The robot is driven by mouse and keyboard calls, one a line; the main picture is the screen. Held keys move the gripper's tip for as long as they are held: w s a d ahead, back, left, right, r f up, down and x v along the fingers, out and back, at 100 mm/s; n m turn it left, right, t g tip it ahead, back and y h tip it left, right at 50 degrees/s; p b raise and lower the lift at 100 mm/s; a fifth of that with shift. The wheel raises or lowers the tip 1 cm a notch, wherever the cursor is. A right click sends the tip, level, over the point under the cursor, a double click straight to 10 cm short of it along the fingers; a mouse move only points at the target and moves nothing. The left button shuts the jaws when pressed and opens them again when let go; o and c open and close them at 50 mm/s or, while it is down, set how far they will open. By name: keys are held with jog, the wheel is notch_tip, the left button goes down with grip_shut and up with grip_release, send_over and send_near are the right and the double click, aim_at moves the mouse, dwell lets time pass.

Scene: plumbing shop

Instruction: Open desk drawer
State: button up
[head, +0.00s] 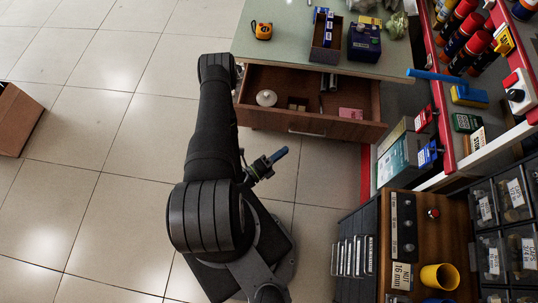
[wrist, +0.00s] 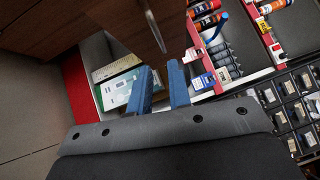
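The brown wooden desk drawer (head: 345,127) stands pulled out from under the pale green desk top (head: 290,45), with its inside showing. Its thin metal handle (head: 306,133) is on the front panel. My gripper (head: 281,154) is in front of the drawer, a little left of the handle and apart from it in the head view. In the wrist view, the two blue fingers of my gripper (wrist: 162,76) are parted with nothing between them. A metal bar, seemingly the handle (wrist: 155,30), shows just beyond the fingertips.
The drawer holds a white roll (head: 266,98), small boxes and a pink pad (head: 350,114). A tape measure (head: 262,31) lies on the desk. A red-edged shelf (head: 437,95) with cans stands right. A wooden cabinet (head: 455,215) is front right.

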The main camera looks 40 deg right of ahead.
jog(key=shift+a+f, duration=0.2)
jog(key=shift+a, duration=1.15)
jog(key=shift+a+f, duration=0.2)
jog(key=shift+a, duration=1.1)
jog(key=shift+d, duration=0.15)
jog(key=d+r, duration=0.1)
jog(key=d, duration=0.8)
jog(key=shift+d+r, duration=0.15)
jog(key=shift+d, duration=0.2)
